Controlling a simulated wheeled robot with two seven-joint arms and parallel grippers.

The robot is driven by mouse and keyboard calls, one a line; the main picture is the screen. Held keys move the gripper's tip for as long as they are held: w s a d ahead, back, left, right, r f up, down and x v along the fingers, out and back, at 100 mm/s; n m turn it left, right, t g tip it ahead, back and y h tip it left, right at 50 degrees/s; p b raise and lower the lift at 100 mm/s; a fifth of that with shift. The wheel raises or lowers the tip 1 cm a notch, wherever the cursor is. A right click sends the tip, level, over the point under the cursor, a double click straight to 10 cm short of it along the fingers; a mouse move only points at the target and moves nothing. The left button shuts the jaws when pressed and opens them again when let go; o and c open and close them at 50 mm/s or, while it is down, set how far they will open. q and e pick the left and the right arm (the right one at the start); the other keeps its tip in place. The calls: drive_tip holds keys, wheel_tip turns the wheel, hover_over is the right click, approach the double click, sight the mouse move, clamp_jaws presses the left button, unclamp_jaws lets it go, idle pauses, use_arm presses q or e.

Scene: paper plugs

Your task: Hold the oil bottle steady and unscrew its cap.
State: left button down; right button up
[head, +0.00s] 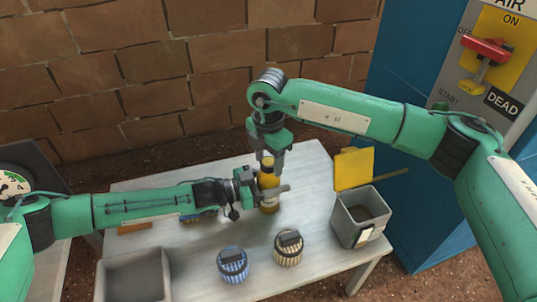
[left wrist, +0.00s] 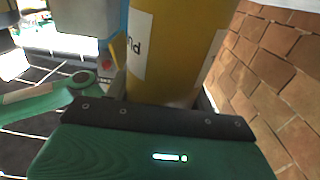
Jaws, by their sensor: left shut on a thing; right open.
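The oil bottle (head: 268,198) is amber-yellow with a pale label and stands upright on the table. It fills the upper middle of the left wrist view (left wrist: 172,60), where part of the label shows. My left gripper (head: 264,190) is shut on the bottle's body from the left side. My right gripper (head: 270,160) points down from above at the bottle's top and is open. The cap is mostly hidden by the right gripper's fingers, and I cannot tell whether they touch it.
A grey bin with a raised yellow lid (head: 354,168) stands right of the bottle. Blue-striped (head: 233,265) and cream-striped (head: 288,248) round containers stand in front. A grey tray (head: 134,275) is at front left. The pale table (head: 195,255) has free room between these. A blue cabinet (head: 405,205) stands at right.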

drive_tip(key=c, duration=1)
